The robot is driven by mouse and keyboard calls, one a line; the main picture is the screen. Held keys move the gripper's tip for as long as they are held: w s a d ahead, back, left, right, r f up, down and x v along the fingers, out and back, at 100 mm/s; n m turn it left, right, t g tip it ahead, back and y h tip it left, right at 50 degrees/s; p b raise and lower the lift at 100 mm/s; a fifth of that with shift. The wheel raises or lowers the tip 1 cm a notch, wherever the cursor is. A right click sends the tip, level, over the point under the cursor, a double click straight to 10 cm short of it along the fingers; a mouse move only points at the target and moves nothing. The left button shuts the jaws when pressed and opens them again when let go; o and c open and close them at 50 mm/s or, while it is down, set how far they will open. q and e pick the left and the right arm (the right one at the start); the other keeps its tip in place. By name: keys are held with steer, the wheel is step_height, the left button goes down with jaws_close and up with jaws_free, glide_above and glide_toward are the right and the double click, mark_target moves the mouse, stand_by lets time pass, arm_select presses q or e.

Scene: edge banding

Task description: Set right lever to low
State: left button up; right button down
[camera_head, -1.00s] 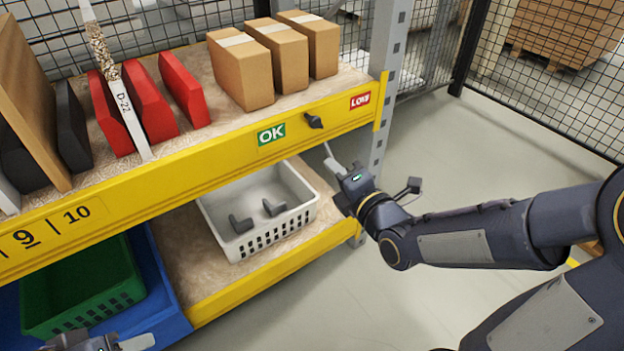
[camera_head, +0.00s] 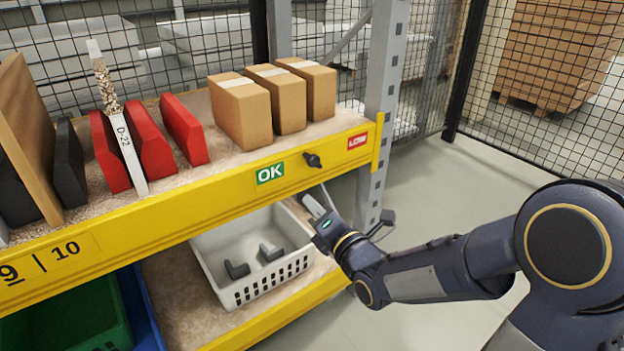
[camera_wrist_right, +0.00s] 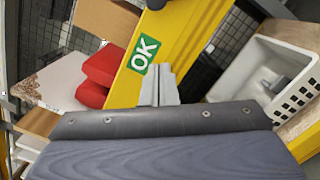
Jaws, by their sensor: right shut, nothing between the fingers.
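The right lever (camera_head: 313,160) is a small dark knob on the yellow shelf beam (camera_head: 215,197). It sits between the green OK label (camera_head: 270,173) and the red LOW label (camera_head: 357,141). Which way it points is too small to tell. My right gripper (camera_head: 313,198) is shut and empty, just below the lever and apart from it. In the right wrist view its grey fingers (camera_wrist_right: 160,86) lie together beside the OK label (camera_wrist_right: 144,54), and a dark piece, likely the lever (camera_wrist_right: 156,4), shows at the top edge. My left gripper is out of view.
A white basket (camera_head: 262,285) with dark parts stands on the lower shelf below my right gripper. Cardboard boxes (camera_head: 240,112) and red panels (camera_head: 184,128) stand on the upper shelf. A grey rack post (camera_head: 383,95) rises right of LOW. The floor farther right is clear.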

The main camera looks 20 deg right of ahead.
mark_target(316, 163)
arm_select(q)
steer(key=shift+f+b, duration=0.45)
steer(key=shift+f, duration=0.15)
arm_select(e)
steer(key=w+d+r, duration=0.1)
steer(key=w+r, duration=0.1)
steer(key=w, duration=0.5)
steer(key=shift+d+r, duration=0.25)
